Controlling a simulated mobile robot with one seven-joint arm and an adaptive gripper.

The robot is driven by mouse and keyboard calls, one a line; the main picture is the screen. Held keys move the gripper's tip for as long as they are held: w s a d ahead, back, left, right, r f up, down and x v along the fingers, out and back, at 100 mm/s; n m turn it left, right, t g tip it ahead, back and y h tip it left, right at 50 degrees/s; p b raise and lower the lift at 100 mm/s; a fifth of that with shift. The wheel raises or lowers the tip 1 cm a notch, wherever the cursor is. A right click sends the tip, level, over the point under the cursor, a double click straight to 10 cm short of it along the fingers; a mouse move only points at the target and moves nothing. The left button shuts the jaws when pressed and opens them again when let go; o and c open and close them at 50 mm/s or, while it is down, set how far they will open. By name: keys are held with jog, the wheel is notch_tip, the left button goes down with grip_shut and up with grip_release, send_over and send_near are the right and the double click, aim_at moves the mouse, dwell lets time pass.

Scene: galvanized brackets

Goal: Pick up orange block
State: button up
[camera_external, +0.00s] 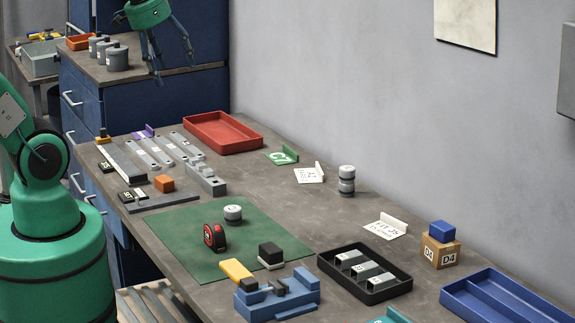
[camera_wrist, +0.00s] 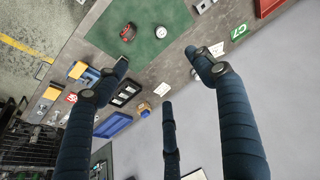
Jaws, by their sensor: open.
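The orange block (camera_external: 164,183) is a small cube on the grey workbench in the external view. It sits between grey metal strips, just left of a grey bracket (camera_external: 206,179). I cannot make it out in the wrist view. My gripper (camera_external: 172,68) is high up at the top of the external view, well above and apart from the block. Its dark blue fingers are spread and empty. In the wrist view my gripper (camera_wrist: 163,62) shows its fingers wide apart, with the bench far beyond them.
A green mat (camera_external: 195,250) holds a tape measure (camera_external: 214,237) and a grey cylinder (camera_external: 233,214). A red tray (camera_external: 222,146) lies behind the strips. A blue vise (camera_external: 277,297), black tray (camera_external: 365,255) and blue tray (camera_external: 507,296) stand toward the front right.

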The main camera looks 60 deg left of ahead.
jog(key=w+a+f+n+g+p, duration=0.1)
jog(key=w+a+f+g, duration=0.2)
jog(key=w+a+f, duration=0.35)
jog(key=w+a+f+g+p, duration=0.1)
jog(key=w+a+f+g, duration=0.15)
jog(key=w+a, duration=0.65)
jog(key=a+f+g+h+p, duration=0.1)
jog(key=a+f+g, duration=0.2)
jog(key=a+f, duration=1.5)
jog(key=shift+x, duration=0.95)
jog(key=shift+w+a+f, duration=0.1)
jog(key=shift+w, duration=0.1)
jog(key=shift+b+x, duration=0.3)
jog(key=shift+x, duration=3.95)
jog(key=shift+s, duration=0.1)
